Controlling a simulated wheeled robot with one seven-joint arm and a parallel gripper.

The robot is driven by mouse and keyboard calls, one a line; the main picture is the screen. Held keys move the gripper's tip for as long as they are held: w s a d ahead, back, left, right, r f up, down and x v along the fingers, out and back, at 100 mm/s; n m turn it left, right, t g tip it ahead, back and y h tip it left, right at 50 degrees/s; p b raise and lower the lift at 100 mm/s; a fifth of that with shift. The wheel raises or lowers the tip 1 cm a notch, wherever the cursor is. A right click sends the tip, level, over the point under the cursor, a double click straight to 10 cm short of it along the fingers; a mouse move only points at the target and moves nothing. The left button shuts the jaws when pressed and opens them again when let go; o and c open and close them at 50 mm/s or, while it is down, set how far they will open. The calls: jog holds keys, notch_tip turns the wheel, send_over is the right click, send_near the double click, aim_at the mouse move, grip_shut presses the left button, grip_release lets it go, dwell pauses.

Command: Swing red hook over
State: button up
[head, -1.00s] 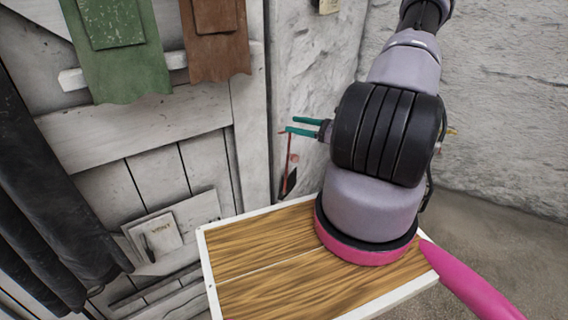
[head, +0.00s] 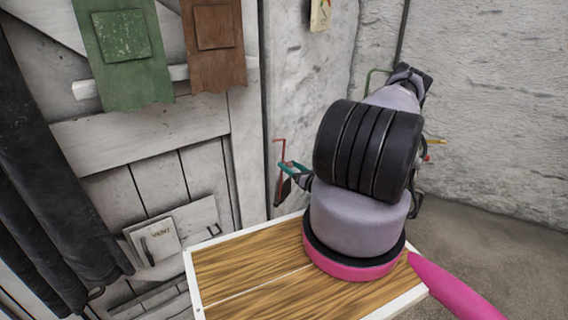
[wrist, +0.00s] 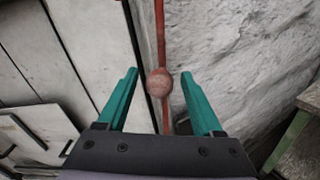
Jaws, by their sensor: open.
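The red hook (head: 280,156) is a thin red rod with a bent top, standing upright against the pale wall beside the plank door's edge. In the wrist view the red rod (wrist: 160,35) runs up the middle and carries a round reddish ball (wrist: 159,83). My gripper (head: 290,167) has teal fingers and is at the rod. In the wrist view my gripper (wrist: 158,75) is open, with one finger on each side of the ball and a visible gap on both sides. The rod's lower part is partly hidden by my gripper.
The white plank door (head: 160,185) fills the left, with green (head: 125,60) and brown (head: 215,40) cloths hung on it and a dark curtain (head: 45,190) at far left. A rough wall (head: 490,100) stands right. A green-edged surface (wrist: 290,143) shows at the wrist view's right.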

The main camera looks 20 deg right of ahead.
aim_at(284, 161)
jog(key=shift+x, duration=1.75)
grip_shut()
